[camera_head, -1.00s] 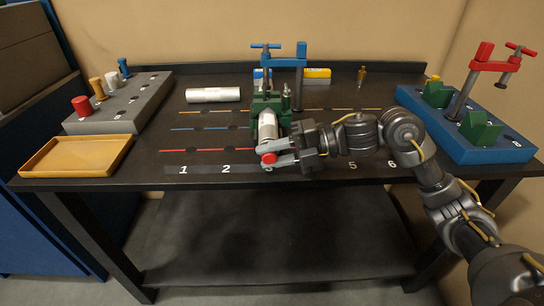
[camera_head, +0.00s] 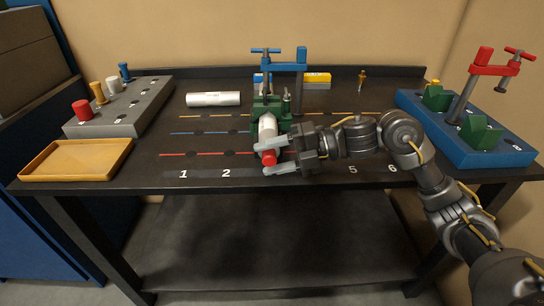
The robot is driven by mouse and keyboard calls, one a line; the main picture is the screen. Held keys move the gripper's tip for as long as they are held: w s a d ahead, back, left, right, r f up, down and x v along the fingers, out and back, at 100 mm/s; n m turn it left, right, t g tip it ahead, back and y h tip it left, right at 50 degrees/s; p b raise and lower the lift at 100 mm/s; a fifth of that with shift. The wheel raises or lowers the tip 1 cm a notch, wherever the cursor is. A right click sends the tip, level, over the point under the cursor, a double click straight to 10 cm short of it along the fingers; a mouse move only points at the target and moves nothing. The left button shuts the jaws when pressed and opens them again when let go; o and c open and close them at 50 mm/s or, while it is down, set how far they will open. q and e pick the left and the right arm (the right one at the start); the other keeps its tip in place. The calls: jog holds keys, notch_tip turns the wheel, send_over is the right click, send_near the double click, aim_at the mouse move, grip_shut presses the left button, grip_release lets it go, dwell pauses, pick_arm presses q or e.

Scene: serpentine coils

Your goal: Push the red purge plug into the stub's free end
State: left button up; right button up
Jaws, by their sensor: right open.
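The stub (camera_head: 267,127) is a pale tube held in a green clamp block (camera_head: 271,106) at the middle of the table, its free end facing me. A red plug (camera_head: 269,158) sits at that near end, in line with the tube and seemingly touching it; how deep it is in I cannot tell. My right gripper (camera_head: 270,158) reaches in from the right. Its fingers are open, one on the far side and one on the near side of the plug. The upper finger partly covers the joint between plug and stub. My left gripper is not in view.
A grey rack (camera_head: 141,107) with several coloured plugs and an orange tray (camera_head: 75,160) are at the left. A loose white tube (camera_head: 213,99) lies behind. A blue clamp (camera_head: 301,68) rises above the stub. A blue fixture (camera_head: 464,148) with a red clamp stands at the right.

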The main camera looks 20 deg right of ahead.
jog(key=v, duration=1)
jog(key=shift+s+d+r+b, duration=0.1)
jog(key=shift+d+b, duration=0.25)
jog(key=shift+d, duration=0.05)
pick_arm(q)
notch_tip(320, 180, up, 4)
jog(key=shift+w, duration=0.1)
